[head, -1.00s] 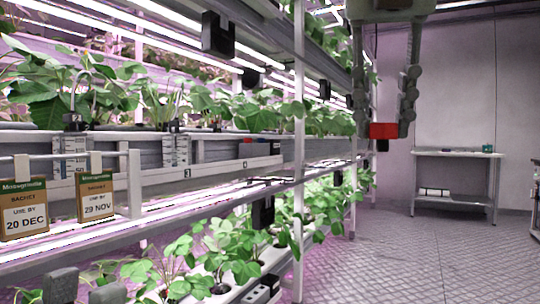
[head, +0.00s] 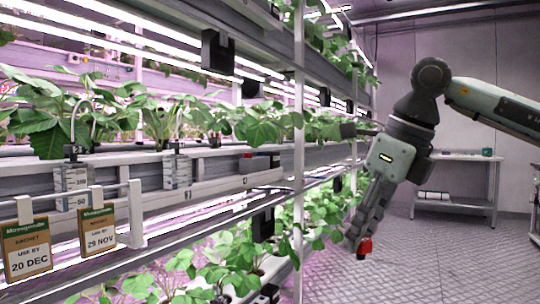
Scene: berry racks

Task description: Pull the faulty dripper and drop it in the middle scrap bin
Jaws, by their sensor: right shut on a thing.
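My right gripper (head: 361,240) hangs in front of the rack's right end, fingers pointing down. It is shut on a small red piece (head: 364,248), which hangs clear of the rack over the open floor. The piece looks like a dripper, but it is too small and too covered by the fingers to be certain. My left gripper is out of view. I cannot make out a middle scrap bin.
The plant rack (head: 298,150) fills the left and centre, with leafy plants, cups and a rail. Two sachet cards (head: 27,248) hang at the left front. A metal side table (head: 456,157) stands against the back wall. The floor between is clear.

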